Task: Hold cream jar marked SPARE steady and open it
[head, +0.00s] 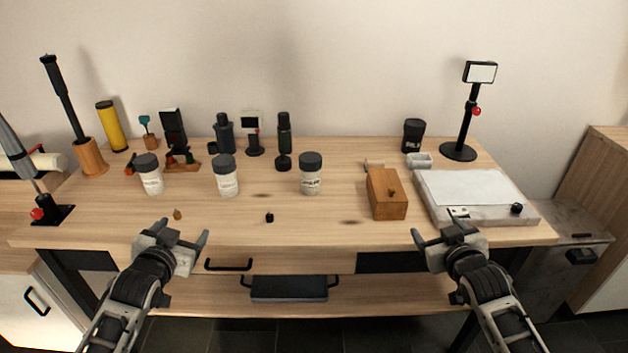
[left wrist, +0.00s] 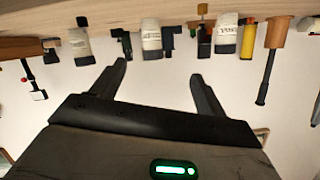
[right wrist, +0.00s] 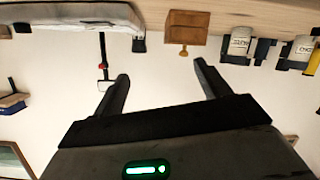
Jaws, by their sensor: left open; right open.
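Three white jars with dark lids stand upright on the wooden table: a left jar (head: 151,180), a middle jar (head: 227,183) and a right jar (head: 311,182). Each has printing, too small to read surely, so I cannot tell which is marked SPARE. The left wrist view shows the three jars upside down: left (left wrist: 226,36), middle (left wrist: 151,37), right (left wrist: 79,44). The right wrist view shows the right jar (right wrist: 238,43) and middle jar (right wrist: 296,52). My left gripper (head: 181,234) is open and empty at the front edge, nearer than the jars. My right gripper (head: 442,232) is open and empty, front right.
A wooden box (head: 386,193) stands right of the jars, then a pale slab (head: 475,197). Dark bottles (head: 284,135), a dark cup (head: 413,135) and a lamp stand (head: 471,120) line the back. A small black knob (head: 269,217) and brass piece (head: 177,214) lie in front.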

